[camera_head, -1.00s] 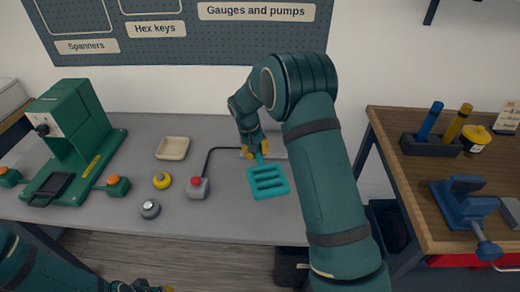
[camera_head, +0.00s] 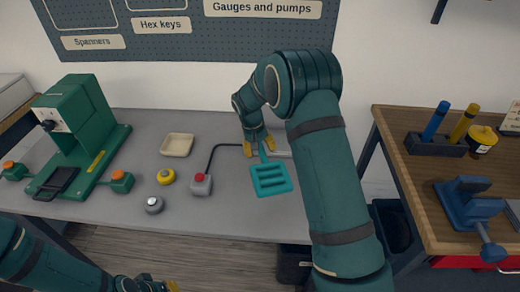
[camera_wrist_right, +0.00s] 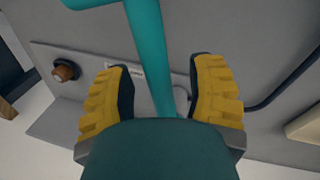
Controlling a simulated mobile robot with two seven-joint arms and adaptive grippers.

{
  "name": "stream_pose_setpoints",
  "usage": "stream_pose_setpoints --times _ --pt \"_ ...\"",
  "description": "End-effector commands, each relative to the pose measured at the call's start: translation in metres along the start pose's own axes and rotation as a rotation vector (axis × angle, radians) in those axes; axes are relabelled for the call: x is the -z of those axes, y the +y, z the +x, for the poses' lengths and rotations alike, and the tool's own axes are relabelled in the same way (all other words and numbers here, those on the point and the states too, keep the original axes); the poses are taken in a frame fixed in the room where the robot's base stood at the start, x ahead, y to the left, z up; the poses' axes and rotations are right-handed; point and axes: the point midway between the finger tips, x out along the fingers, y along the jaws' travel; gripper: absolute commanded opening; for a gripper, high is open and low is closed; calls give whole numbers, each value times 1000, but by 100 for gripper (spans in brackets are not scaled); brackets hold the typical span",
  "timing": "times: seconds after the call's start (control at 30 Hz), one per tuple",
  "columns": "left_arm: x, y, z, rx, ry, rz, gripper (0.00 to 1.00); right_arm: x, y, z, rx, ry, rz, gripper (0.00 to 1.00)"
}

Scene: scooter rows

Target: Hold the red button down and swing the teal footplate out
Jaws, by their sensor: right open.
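The teal footplate (camera_head: 270,179) is a slotted plate near the front middle of the grey bench, with a thin teal stem running back from it. My right gripper (camera_head: 259,147) is open at the stem. In the right wrist view the right gripper's yellow fingers (camera_wrist_right: 165,88) stand apart on either side of the teal stem (camera_wrist_right: 147,45); I cannot tell if either touches it. The red button (camera_head: 199,177) sits on a small grey box left of the footplate, with nothing on it. My left gripper (camera_head: 160,285) shows only partly at the bottom edge.
A black cable runs from the button box toward the footplate's mount. Yellow (camera_head: 166,176) and grey (camera_head: 154,204) knobs, a beige tray (camera_head: 177,145) and a green machine (camera_head: 83,125) stand to the left. A wooden bench (camera_head: 400,150) with a blue vise is at right.

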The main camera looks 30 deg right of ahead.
Motion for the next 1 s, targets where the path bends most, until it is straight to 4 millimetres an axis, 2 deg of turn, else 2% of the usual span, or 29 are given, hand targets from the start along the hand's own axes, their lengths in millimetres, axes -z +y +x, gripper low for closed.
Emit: stream_pose_setpoints --times 0.17,0.4,0.6,0.77,1.0 --pt "0 0 0 0 0 0 0 1 0 -24 1 4 0 54" --pt "0 0 0 0 0 0 0 1 -1 -74 2 5 0 54" --pt "0 0 0 0 0 0 0 0 -1 -104 2 2 0 54" --pt "0 0 0 0 0 0 0 0 -1 -116 1 1 -1 54" --pt "0 0 0 0 0 0 0 0 -1 -118 1 -1 -1 54"
